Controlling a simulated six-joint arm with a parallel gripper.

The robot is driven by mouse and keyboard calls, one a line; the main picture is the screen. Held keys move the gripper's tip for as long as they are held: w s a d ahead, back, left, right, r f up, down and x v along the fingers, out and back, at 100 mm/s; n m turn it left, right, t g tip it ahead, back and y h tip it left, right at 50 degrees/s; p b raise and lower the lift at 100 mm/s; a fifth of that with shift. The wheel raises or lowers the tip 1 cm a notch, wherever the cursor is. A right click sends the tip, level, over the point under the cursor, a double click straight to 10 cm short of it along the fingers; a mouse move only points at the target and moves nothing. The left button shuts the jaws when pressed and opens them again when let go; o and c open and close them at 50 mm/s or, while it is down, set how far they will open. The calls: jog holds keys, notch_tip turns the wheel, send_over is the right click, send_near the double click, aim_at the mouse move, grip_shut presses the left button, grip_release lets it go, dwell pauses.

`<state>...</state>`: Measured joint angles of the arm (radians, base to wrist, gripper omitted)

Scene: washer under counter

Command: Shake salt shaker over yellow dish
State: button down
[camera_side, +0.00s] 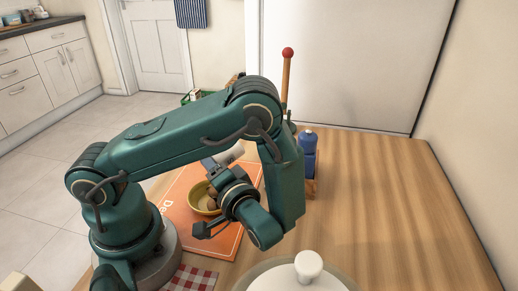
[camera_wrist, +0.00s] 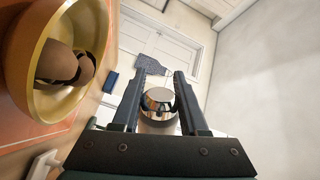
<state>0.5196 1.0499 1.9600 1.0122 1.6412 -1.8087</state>
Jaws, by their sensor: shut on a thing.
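My gripper (camera_wrist: 158,92) is shut on the salt shaker (camera_wrist: 158,122), which has a shiny metal cap and sits between the two dark fingers. In the side view the shaker (camera_side: 232,154) is a pale cylinder, tilted and held off the table. The yellow dish (camera_wrist: 28,92) fills the left of the wrist view and holds brown rounded things. In the side view the dish (camera_side: 196,206) stands on an orange mat, partly hidden by my wrist. The shaker is up beside the dish on its far side; whether it is directly over it I cannot tell.
The orange mat (camera_side: 180,213) lies on the wooden table (camera_side: 385,215). A blue bottle (camera_side: 309,143) and a red-topped wooden stick (camera_side: 287,70) stand behind my arm. A lid with a white knob (camera_side: 308,265) is in front, beside a checked cloth (camera_side: 195,279). The table's right side is clear.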

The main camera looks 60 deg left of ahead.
jog(key=shift+r, duration=0.15)
jog(key=shift+f, duration=0.55)
jog(key=shift+r, duration=0.65)
notch_tip(320, 180, up, 12)
jog(key=m, duration=2.2)
jog(key=shift+s+f, duration=0.2)
jog(key=shift+s, duration=0.2)
